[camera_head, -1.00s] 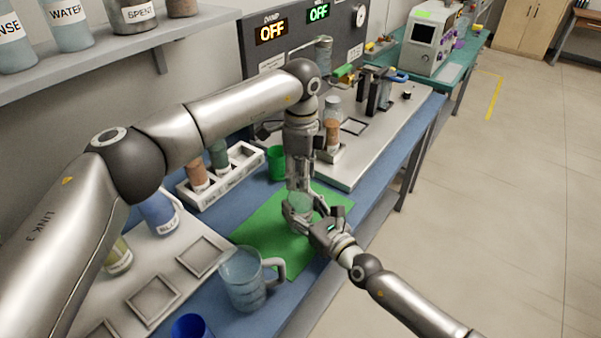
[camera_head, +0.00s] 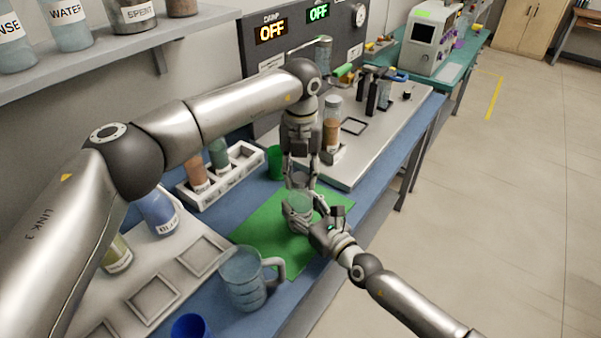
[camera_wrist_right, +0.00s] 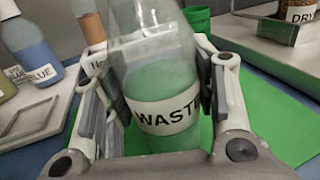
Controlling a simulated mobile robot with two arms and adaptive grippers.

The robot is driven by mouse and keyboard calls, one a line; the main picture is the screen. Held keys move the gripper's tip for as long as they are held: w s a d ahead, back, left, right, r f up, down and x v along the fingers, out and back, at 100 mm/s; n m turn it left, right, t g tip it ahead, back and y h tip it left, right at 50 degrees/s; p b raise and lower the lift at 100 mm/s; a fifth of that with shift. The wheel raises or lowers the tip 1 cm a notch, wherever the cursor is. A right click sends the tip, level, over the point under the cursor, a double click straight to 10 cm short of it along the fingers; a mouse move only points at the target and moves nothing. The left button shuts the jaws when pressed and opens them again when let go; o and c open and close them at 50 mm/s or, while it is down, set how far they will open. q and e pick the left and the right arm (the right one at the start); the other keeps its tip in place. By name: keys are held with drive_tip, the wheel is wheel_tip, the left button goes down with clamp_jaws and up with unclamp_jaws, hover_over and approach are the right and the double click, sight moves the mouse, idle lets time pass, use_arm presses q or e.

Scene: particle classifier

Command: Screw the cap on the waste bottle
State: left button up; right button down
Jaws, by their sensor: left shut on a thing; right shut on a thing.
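The waste bottle (camera_head: 300,203) stands on the green mat (camera_head: 262,232), clear with green contents. Its WASTE label shows in the right wrist view (camera_wrist_right: 168,112), where its top is cut off. My right gripper (camera_head: 303,212) is shut around the bottle's body, one finger on each side; its fingers also show in the right wrist view. My left gripper (camera_head: 299,181) points down just above the bottle, shut on a small greyish thing that looks like the cap (camera_head: 298,180). The cap is partly hidden by the fingers. Contact between cap and bottle is hard to judge.
A clear jug (camera_head: 245,280) stands near the mat's front left corner. A green cup (camera_head: 275,162) and a white rack (camera_head: 235,178) with bottles are behind. A blue cup (camera_head: 190,328) is at the front. A metal platform (camera_head: 375,150) lies to the right.

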use_arm(q)
drive_tip(key=m, duration=0.3)
drive_tip(key=shift+m, duration=0.3)
drive_tip(key=m, duration=2.2)
drive_tip(key=shift+f+m, duration=0.1)
drive_tip(key=shift+m, duration=0.2)
drive_tip(key=m, duration=0.5)
drive_tip(key=o, duration=1.1)
